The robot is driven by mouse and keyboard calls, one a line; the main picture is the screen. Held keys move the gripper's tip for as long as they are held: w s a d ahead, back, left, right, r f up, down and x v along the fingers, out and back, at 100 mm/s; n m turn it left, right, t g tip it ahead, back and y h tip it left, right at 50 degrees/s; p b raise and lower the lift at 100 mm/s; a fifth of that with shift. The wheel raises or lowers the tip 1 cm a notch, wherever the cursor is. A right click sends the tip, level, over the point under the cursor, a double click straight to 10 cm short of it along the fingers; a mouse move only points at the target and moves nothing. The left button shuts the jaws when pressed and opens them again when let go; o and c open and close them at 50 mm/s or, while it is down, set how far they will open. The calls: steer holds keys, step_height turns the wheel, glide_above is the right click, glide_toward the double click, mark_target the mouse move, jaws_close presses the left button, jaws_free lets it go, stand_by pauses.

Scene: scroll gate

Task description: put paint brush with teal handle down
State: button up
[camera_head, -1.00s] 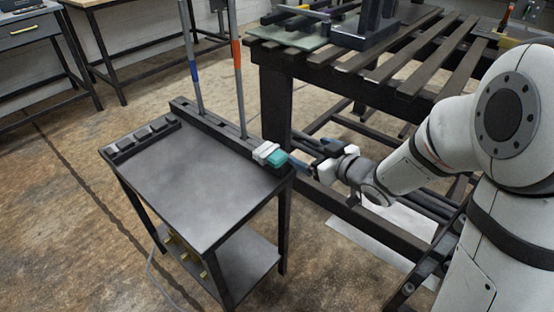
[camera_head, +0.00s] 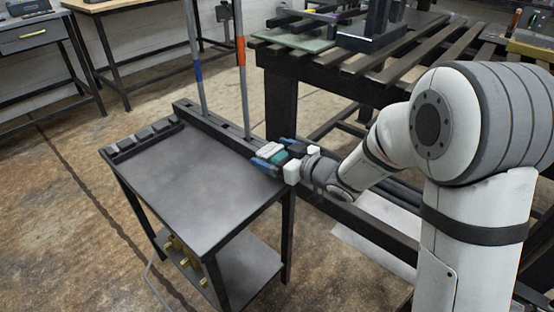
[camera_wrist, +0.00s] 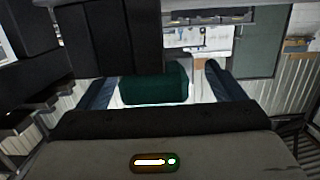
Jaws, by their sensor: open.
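The paint brush has a white head and a teal handle (camera_head: 279,156). It is at the right front end of the black slotted rail (camera_head: 228,125) on the cart. Whether it rests in a slot is hidden by my gripper. My gripper (camera_head: 272,151) is open, with one blue finger on each side of the brush. In the wrist view the dark teal handle (camera_wrist: 153,86) lies between the two blue fingers, with a clear gap on the right and a smaller one on the left.
Two upright rods, one with a blue band (camera_head: 197,70) and one with an orange band (camera_head: 240,50), stand in the rail. A slatted workbench (camera_head: 370,68) stands behind my arm.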

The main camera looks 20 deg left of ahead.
steer(key=c, duration=1.2)
steer(key=shift+o, duration=0.2)
steer(key=shift+r, duration=0.1)
